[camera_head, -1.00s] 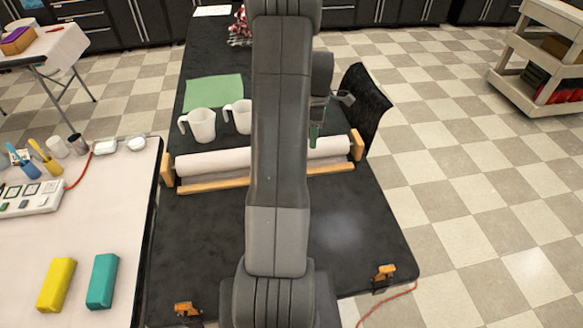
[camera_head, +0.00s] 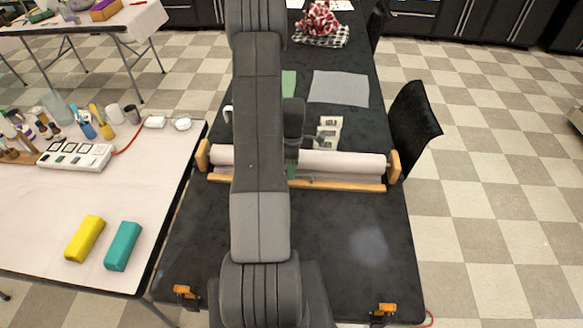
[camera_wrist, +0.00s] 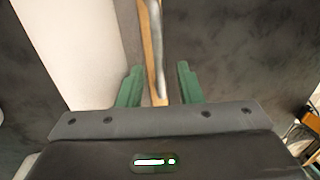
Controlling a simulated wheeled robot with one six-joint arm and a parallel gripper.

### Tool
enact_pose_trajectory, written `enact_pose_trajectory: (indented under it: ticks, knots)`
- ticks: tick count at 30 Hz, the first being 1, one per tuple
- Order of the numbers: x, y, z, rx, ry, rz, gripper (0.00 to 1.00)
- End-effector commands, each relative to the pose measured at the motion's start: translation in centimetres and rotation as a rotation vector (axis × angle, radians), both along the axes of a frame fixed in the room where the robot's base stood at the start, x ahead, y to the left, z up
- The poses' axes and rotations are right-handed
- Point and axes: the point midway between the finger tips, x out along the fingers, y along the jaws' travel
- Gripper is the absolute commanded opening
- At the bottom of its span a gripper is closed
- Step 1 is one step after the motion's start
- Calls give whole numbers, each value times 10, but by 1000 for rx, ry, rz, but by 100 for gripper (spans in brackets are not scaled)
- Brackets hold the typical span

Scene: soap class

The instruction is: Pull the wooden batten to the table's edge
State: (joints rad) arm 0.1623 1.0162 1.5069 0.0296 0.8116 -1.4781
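The wooden batten (camera_head: 340,184) runs left to right along the near side of a white roll (camera_head: 340,162) on the black table (camera_head: 300,235). My arm hides its middle in the head view. In the wrist view the batten (camera_wrist: 149,40) is a narrow tan strip with a grey metal-like edge, beside the pale roll (camera_wrist: 75,45). My gripper (camera_wrist: 160,86) has its two green fingers apart, and the batten's strip shows between them. I cannot tell whether either finger touches it. In the head view my gripper (camera_head: 291,170) is mostly hidden beside my arm.
Wooden end blocks (camera_head: 394,165) hold the roll. Orange clamps (camera_head: 384,309) sit at the table's near edge. A chair (camera_head: 412,125) is at the right. A side table (camera_head: 95,210) is at the left. The black tabletop before the batten is clear.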

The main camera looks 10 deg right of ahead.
Motion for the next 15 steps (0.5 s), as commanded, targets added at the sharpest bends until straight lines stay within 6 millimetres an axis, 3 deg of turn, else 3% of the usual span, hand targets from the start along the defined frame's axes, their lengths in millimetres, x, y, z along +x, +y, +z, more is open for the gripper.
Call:
enact_pose_trajectory:
  ticks: [4,9,15]
  knots:
    - [0,0,0,0,0,0,33]
    - [0,0,0,0,1,0,1]
    - [0,0,0,0,1,0,0]
